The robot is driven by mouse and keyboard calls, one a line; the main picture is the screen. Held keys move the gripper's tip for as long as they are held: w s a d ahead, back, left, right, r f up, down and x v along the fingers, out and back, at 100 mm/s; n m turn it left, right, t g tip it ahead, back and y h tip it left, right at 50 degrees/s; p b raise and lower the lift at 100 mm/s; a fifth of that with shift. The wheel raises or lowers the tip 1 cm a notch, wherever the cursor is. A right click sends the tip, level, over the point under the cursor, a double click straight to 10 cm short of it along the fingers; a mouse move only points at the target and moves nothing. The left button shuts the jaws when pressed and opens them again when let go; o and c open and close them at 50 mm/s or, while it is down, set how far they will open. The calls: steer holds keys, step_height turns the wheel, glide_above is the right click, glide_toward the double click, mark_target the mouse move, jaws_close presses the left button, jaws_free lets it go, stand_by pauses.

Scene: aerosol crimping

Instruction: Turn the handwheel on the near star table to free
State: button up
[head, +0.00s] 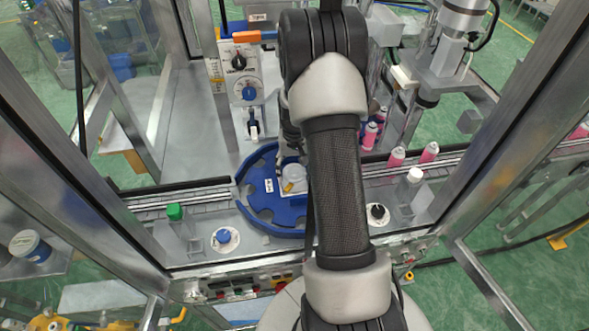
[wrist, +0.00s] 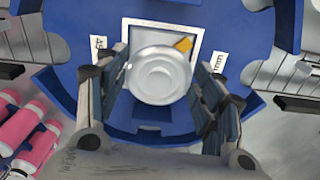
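The near star table (head: 262,205) is a blue notched disc left of my arm in the head view; part of it is hidden by the arm. Its blue plate (wrist: 262,25) fills the upper wrist view. The handwheel (head: 293,176) is a pale round knob at its middle, over a white square plate. In the wrist view the handwheel (wrist: 158,76) shows from above, with a yellow mark (wrist: 184,45) at its upper right. My gripper (wrist: 160,70) is open, one finger on each side of the handwheel. Whether the fingers touch it is unclear.
A panel with a black knob and blue dial (head: 249,92) stands behind the table. Pink cans (head: 397,157) line the conveyor at right; pink cans (wrist: 30,125) also lie at left in the wrist view. A green-capped post (head: 175,212) and metal frame posts flank the deck.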

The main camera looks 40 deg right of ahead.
mark_target(294, 173)
steer(key=o, duration=0.4)
steer(key=shift+r, duration=3.75)
